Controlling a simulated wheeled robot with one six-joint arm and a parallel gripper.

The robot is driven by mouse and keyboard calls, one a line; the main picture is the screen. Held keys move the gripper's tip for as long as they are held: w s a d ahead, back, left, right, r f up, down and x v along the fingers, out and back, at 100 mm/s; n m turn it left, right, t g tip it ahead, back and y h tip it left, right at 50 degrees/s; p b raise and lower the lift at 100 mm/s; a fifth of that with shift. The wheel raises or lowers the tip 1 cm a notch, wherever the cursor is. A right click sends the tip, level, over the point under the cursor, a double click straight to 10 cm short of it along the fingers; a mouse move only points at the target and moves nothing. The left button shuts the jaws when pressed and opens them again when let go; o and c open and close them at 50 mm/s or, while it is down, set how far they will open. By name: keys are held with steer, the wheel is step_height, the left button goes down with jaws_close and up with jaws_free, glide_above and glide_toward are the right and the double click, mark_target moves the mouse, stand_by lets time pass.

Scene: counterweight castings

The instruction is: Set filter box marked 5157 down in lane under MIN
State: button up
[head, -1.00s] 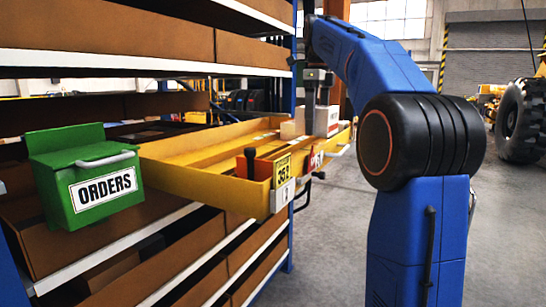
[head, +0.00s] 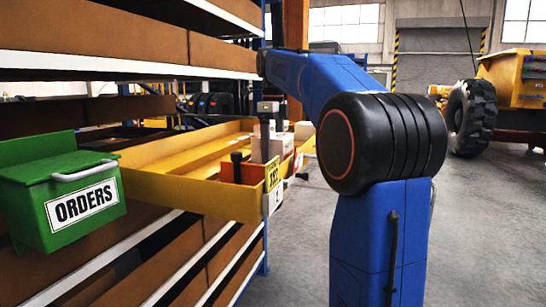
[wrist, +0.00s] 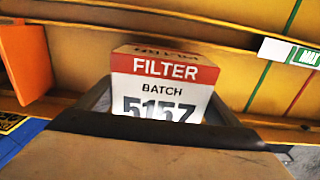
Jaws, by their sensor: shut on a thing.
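The filter box (wrist: 162,85) is white with a red FILTER band and reads BATCH 5157; its lower part is hidden in the wrist view. My gripper (wrist: 157,112) is shut on it, with a grey jaw on either side. In the head view my gripper (head: 268,125) is over the front part of the yellow tray (head: 165,190) with the box (head: 268,149) below it. A white tag with green, reading MAX (wrist: 305,57), is on a yellow divider at the right of the wrist view. I cannot make out a MIN tag, or whether the box touches the tray floor.
An orange block (wrist: 24,60) is left of the box in the wrist view. A black upright handle (head: 236,165) stands in the tray. Another pale box (head: 303,131) is behind the held one. A green ORDERS box (head: 62,195) is at left.

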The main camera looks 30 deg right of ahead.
steer(key=shift+f, duration=1.1)
steer(key=shift+f, duration=0.1)
steer(key=o, duration=1.1)
step_height(320, 180, up, 12)
steer(key=shift+f, duration=0.25)
steer(key=shift+r, duration=0.4)
